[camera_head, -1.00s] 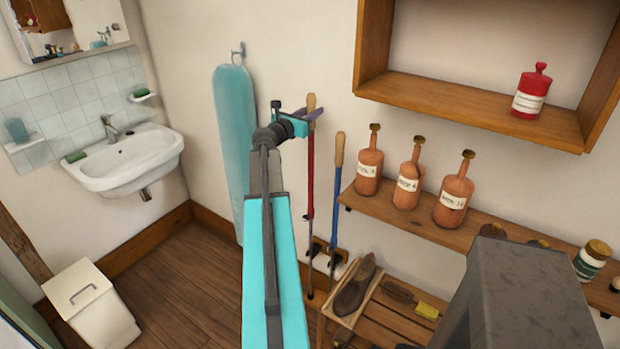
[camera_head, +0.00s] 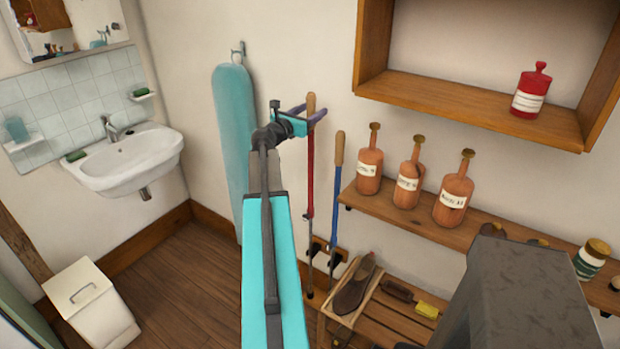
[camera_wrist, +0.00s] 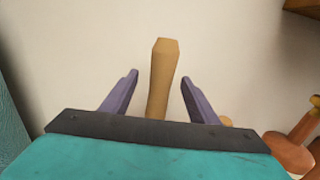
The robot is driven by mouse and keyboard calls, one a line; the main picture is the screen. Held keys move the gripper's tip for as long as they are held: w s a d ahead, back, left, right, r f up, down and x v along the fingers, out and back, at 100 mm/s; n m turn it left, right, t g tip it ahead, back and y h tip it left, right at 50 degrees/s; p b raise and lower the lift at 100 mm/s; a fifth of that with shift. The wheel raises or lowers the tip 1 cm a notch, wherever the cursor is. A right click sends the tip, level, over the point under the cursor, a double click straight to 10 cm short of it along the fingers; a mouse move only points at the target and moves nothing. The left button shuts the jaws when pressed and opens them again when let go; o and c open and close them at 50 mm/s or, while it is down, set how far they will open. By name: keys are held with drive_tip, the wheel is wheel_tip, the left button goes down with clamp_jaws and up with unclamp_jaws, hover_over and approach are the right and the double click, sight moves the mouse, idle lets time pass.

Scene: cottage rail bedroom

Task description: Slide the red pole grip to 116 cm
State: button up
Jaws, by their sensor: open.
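The red pole (camera_head: 310,180) stands upright near the wall, with a tan grip (camera_head: 311,103) at its top. In the wrist view the tan grip (camera_wrist: 163,75) rises between my two purple fingers. My gripper (camera_head: 305,112) is open at the grip's height, with a finger on each side of it. Clear gaps show between the grip and both fingers in the wrist view. The pole's lower end is near a dark holder by the floor. No scale marks can be read on the pole.
A blue pole (camera_head: 336,190) with a tan grip stands close on the right. A teal ironing board (camera_head: 232,130) hangs on the left. A wooden shelf (camera_head: 420,222) with several brown bottles is to the right. A shoe (camera_head: 355,287) lies in a tray below.

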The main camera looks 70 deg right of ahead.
drive_tip(key=v, duration=0.9)
drive_tip(key=shift+a+p, duration=0.3)
drive_tip(key=shift+p, duration=0.15)
idle(0.3)
drive_tip(key=shift+w, duration=0.1)
